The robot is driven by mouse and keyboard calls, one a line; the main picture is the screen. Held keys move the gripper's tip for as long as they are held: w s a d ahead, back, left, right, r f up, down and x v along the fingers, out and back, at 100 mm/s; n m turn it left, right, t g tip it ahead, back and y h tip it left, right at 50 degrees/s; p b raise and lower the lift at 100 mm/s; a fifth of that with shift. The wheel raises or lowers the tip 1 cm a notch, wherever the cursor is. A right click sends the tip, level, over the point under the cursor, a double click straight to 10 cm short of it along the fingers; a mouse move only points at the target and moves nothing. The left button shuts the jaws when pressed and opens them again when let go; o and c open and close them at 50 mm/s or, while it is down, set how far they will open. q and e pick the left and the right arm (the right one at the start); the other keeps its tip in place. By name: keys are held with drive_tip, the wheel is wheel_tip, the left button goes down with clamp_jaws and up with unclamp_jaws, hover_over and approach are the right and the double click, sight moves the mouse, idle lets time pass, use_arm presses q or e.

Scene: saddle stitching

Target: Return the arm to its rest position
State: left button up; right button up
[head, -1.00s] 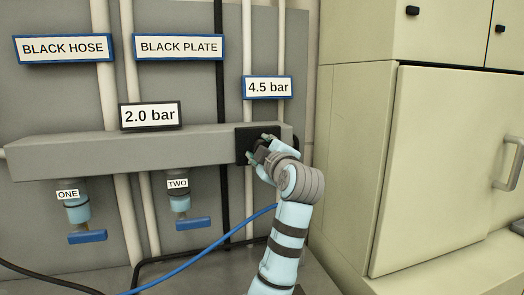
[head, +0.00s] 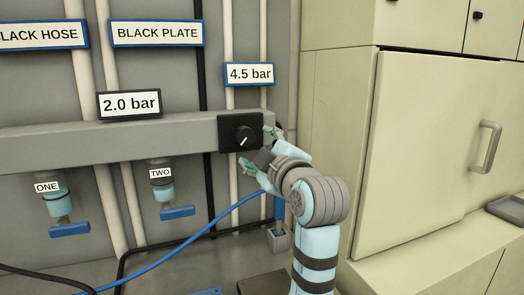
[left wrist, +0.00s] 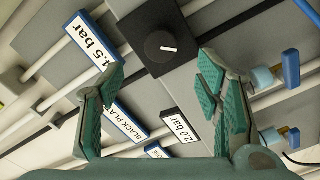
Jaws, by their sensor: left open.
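My left gripper (head: 260,150) is open and empty, just right of and in front of the black dial (head: 243,136) at the right end of the grey bar (head: 100,140). The dial's white pointer slants down-left in the head view. In the left wrist view the dial (left wrist: 167,46) shows whole beyond and between the two spread green fingers (left wrist: 162,72), apart from both. The left forearm rises from the bottom of the head view. My right gripper is not in view.
Signs read 2.0 bar (head: 130,104), 4.5 bar (head: 249,73) and BLACK PLATE (head: 157,32). Blue-handled valves ONE (head: 69,229) and TWO (head: 177,211) hang under the bar. A blue hose (head: 190,243) runs below. A beige cabinet (head: 430,150) stands close on the right.

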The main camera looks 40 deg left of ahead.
use_arm(q)
drive_tip(key=shift+s+d, duration=0.45)
drive_tip(key=shift+w+a, duration=0.1)
